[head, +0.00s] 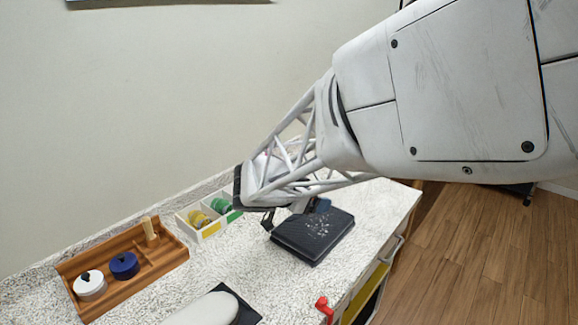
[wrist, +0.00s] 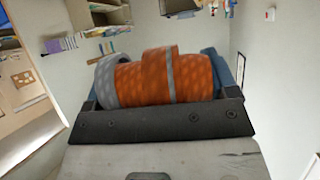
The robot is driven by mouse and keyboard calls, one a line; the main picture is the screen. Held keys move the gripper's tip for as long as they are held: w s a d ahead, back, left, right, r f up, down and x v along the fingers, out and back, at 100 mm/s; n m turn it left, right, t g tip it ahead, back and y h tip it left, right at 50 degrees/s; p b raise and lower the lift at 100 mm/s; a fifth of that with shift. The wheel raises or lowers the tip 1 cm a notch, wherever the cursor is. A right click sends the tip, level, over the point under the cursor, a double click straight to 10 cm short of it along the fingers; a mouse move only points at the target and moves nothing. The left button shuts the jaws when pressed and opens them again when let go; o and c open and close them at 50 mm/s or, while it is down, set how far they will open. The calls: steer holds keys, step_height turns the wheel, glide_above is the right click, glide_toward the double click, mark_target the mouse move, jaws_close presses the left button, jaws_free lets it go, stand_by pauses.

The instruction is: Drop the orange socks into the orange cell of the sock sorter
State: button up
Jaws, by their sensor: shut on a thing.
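The orange socks (wrist: 190,77), a rolled bundle with grey bands, sit between the fingers of my gripper (wrist: 160,88) in the wrist view. My gripper is shut on them. In the head view my gripper (head: 293,213) hangs above the counter, just right of the sock sorter, and the socks are not clearly visible there. The sock sorter (head: 211,229) is a white divided box. A cell with a yellow front label holds yellow socks (head: 198,218), and the cell beside it holds green socks (head: 221,205). My arm covers its right part; no orange cell is visible.
A dark flat block (head: 313,236) lies below my gripper. A wooden tray (head: 122,262) at left holds a white jar (head: 90,285), a blue jar (head: 124,265) and an upright wooden piece. A pale rounded object (head: 208,309) and a red object (head: 324,308) are near the front.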

steer(key=w+a+f+m+g+h, duration=0.1)
steer(key=w+a+m+g, duration=0.2)
steer(key=w, duration=1.3)
steer(key=w+a+f+m+g, duration=0.1)
steer(key=w+a+m+g, duration=0.2)
steer(key=w+a, duration=0.4)
steer(key=shift+w+h, duration=0.4)
steer(key=shift+w, duration=4.25)
steer(key=shift+f, duration=2.95)
steer(key=o, duration=0.8)
